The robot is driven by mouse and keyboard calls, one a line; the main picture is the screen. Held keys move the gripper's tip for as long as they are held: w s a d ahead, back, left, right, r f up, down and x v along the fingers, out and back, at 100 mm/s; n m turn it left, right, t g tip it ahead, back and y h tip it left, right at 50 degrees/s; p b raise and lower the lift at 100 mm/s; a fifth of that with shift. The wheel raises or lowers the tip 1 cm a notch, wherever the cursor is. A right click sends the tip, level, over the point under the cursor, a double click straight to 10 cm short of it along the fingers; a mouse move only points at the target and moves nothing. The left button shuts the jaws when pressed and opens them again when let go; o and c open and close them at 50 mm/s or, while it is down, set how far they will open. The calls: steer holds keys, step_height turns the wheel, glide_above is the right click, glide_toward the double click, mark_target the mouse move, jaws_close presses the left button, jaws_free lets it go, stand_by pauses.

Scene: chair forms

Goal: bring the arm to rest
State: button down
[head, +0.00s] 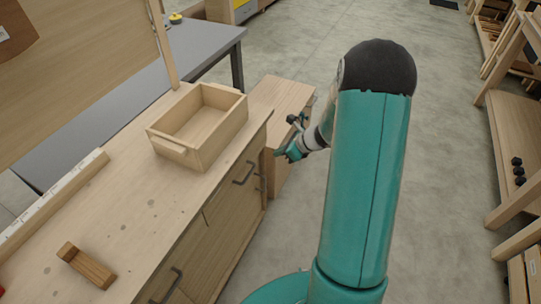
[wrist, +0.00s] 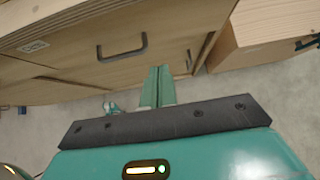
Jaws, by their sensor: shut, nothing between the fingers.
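My gripper (head: 291,151) shows small in the head view, at the end of my teal arm, beside the end of the wooden workbench (head: 150,204). In the wrist view my gripper (wrist: 157,85) points toward the cabinet front, its two teal fingers together. It is shut and holds nothing. In the head view it overlaps the edge of a lower wooden cabinet (head: 282,98); I cannot tell how far apart they are. My upper arm hides part of the floor behind it.
An open wooden box (head: 179,152) and a wooden block (head: 86,266) stand on the workbench. Dark drawer handles (wrist: 122,48) stick out from its front. A grey table (head: 125,105) stands behind. Wooden shelving (head: 522,165) is at right. Bare concrete floor (head: 440,115) lies between.

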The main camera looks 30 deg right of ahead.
steer(key=s+a+r+n+g+h, duration=0.1)
steer(key=s+a+r+n, duration=0.4)
steer(key=a+r+n, duration=0.3)
steer(key=s+a+r+n+g, duration=0.2)
steer(key=s+a+r+n, duration=0.3)
steer(key=r, duration=0.6)
steer(key=s+a+r+n+h, duration=0.2)
steer(key=s+r+n, duration=0.2)
steer(key=s+n, duration=0.3)
steer(key=s+a+r+n+t+h, duration=0.1)
steer(key=s+r+n, duration=0.3)
steer(key=s+n, duration=0.4)
steer(key=shift+a+r+t+h, duration=0.3)
steer(key=shift+a+h, duration=0.5)
steer(key=shift+a, duration=0.05)
